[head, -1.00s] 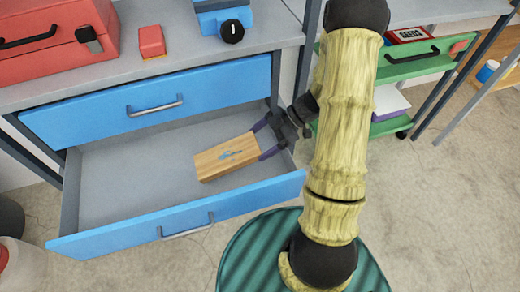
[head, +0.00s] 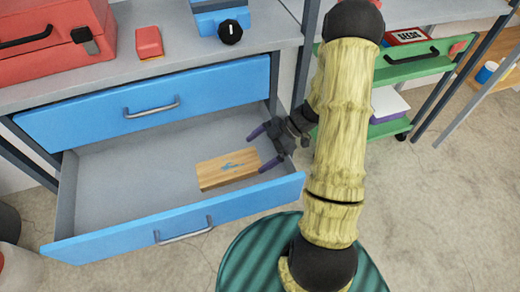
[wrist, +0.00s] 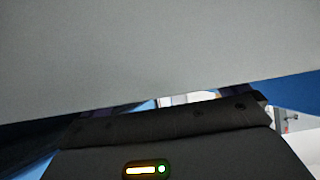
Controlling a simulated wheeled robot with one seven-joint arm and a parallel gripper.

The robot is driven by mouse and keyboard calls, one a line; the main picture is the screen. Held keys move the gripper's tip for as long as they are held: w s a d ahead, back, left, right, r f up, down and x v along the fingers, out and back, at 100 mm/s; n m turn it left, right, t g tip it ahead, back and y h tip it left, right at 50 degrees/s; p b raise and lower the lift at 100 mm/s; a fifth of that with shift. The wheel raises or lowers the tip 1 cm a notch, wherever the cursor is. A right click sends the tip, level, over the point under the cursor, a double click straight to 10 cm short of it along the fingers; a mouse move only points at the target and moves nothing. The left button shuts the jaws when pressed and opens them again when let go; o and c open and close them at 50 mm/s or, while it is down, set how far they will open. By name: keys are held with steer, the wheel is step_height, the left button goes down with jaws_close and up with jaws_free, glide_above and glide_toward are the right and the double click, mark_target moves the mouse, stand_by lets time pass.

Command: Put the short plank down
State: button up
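My gripper (head: 262,148) is at the drawer's right side, just right of the plank.
The upper blue drawer (head: 150,105) is shut above the open one. A red toolbox (head: 50,35), a small red block (head: 149,42) and a blue device with a black knob (head: 230,30) stand on the grey worktop. The drawer's left part is empty.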

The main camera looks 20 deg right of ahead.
steer(key=p+v, duration=0.4)
steer(key=v, duration=0.8)
stand_by(0.5)
